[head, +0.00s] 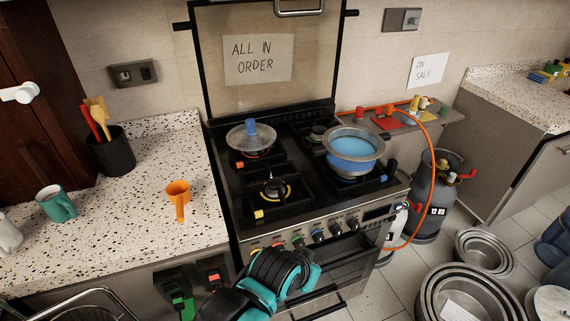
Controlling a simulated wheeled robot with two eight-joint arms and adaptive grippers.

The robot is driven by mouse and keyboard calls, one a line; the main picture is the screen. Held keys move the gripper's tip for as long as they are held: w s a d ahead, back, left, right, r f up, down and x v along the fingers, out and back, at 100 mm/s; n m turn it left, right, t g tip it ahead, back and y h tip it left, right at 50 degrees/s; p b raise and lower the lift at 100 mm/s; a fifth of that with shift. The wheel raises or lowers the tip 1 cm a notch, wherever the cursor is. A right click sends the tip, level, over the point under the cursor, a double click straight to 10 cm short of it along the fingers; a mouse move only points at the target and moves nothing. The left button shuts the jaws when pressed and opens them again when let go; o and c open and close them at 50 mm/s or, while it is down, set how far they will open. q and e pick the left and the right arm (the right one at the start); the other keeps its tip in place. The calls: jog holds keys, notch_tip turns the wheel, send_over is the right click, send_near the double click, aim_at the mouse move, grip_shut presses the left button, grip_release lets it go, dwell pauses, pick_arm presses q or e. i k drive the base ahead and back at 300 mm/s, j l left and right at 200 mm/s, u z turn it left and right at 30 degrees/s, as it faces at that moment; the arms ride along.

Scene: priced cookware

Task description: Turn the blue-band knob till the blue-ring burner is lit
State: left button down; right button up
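The stove (300,225) has a row of knobs on its front panel. The blue-band knob (318,236) is near the middle of the row, right of the green-band knob (297,241). I cannot make out a blue ring; the front right burner is mostly hidden under a wide pot with blue contents (355,149). The back right burner (319,132) is partly hidden by the pot. I see no clear flame there. My black and teal arm (278,276) comes in from the lower left, just below the knobs. Its fingertips are not clearly visible. My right gripper is not in view.
A lidded pan (251,138) stands at back left; a yellow-ring burner (272,190) is in front. An orange hose (431,170) runs beside the stove to gas cylinders (437,208). Metal pots (470,290) crowd the floor at right.

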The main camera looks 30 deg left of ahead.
aim_at(317, 236)
jog(key=u, duration=0.8)
